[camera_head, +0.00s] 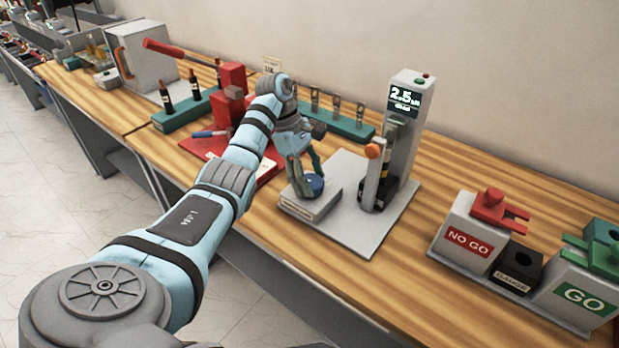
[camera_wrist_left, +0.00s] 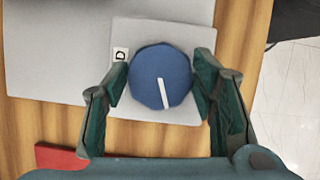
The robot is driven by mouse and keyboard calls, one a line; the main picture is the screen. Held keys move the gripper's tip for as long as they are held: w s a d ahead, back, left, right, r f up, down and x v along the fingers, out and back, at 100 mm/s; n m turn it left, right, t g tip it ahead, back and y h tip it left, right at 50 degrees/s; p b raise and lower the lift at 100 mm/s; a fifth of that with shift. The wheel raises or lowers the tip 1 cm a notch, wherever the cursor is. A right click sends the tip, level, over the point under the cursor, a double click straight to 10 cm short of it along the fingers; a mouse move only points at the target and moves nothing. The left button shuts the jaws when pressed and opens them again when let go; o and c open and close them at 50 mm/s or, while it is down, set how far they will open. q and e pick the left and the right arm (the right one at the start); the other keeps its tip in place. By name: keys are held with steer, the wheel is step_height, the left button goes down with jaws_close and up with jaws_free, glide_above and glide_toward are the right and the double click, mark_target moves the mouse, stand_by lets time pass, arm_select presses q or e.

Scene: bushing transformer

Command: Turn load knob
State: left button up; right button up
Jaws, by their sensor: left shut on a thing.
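The load knob (camera_wrist_left: 160,78) is a round blue knob with a white line, seen from above in the left wrist view. The line points down and slightly right. The knob sits on a grey box (camera_wrist_left: 190,112), with a "D" label (camera_wrist_left: 121,54) left of it. In the head view the knob (camera_head: 314,184) is partly hidden by my fingers. My left gripper (camera_wrist_left: 160,88) has one finger on each side of the knob and is shut on it. It also shows in the head view (camera_head: 307,185), pointing down over the box. My right gripper is not in view.
A grey tester column (camera_head: 405,125) with a display reading 2.5 stands right of the knob, on the same plate. Red NO GO (camera_head: 470,242) and green GO (camera_head: 583,296) stations are at right. A red press (camera_head: 232,95) and green racks stand behind my arm.

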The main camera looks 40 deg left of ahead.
arm_select(q)
steer(key=shift+r+m, duration=0.15)
steer(key=shift+m, duration=0.35)
steer(key=shift+w+m+g, duration=0.1)
steer(key=shift+m+g, duration=0.4)
steer(key=shift+m, duration=0.3)
steer(key=m+b, duration=0.1)
steer(key=b, duration=0.1)
steer(key=shift+f+m+g+b, duration=0.25)
steer(key=shift+m+g+b, duration=0.05)
steer(key=shift+m+b, duration=0.1)
steer(key=shift+r+m+b, duration=0.15)
steer(key=shift+m+b, duration=0.35)
steer(key=shift+b, duration=0.35)
steer(key=o, duration=1.1)
steer(key=shift+o, duration=0.2)
